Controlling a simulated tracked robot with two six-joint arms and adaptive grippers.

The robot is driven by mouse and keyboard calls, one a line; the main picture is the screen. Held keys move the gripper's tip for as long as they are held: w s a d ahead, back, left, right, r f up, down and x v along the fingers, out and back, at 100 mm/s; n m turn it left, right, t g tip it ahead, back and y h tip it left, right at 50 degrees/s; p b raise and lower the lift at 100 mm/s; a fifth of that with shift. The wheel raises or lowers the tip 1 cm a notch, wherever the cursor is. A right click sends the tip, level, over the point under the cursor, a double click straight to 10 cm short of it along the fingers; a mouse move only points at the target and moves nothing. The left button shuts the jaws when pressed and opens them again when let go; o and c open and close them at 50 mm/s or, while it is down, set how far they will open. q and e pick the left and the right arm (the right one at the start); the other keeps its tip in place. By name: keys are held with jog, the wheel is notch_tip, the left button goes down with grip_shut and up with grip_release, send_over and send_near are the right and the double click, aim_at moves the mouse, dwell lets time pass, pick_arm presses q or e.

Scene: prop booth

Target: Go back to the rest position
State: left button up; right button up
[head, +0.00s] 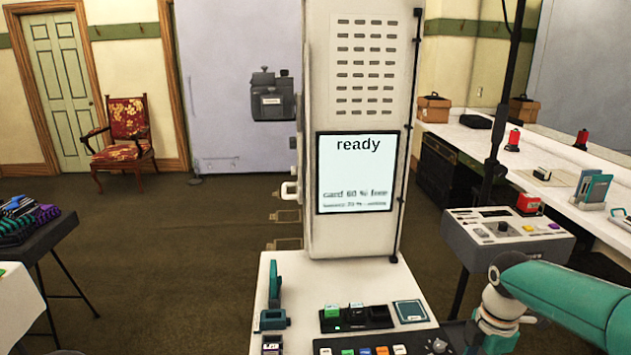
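Part of my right arm shows at the lower right, a teal link with pale joints running off the bottom edge. Its gripper is not in the picture, so its fingers and anything in them are hidden. My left arm and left gripper are not in view. In front of me stands a tall white cabinet (322,205) with a screen (357,172) that reads "ready". Its white ledge (290,300) carries a small block rack (356,318), a teal pad (410,311) and a teal upright holder (273,290).
A grey control box (510,242) on a stand is at the right, near my arm. A long white counter (560,190) runs along the right wall. A dark table (45,240) with folded cloths is at the left. Open carpet (150,250) lies between it and the cabinet.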

jog(key=s+a+f+m+y, duration=0.1)
jog(key=s+a+f+m, duration=0.5)
jog(key=f, duration=0.3)
jog(key=s+a+f+m+y, duration=0.1)
jog(key=s+a+f+m, duration=0.5)
jog(key=f, duration=0.4)
jog(key=s+a+f+m+y, duration=0.2)
jog(key=s+a+f+m, duration=0.4)
jog(key=s+f+m, duration=0.2)
notch_tip(320, 180, down, 2)
jog(key=shift+s+a+m+t, duration=0.15)
jog(key=shift+a+m+t, duration=0.15)
jog(key=shift+a+m, duration=0.1)
jog(key=shift+m, duration=0.2)
jog(key=shift+c, duration=1.3)
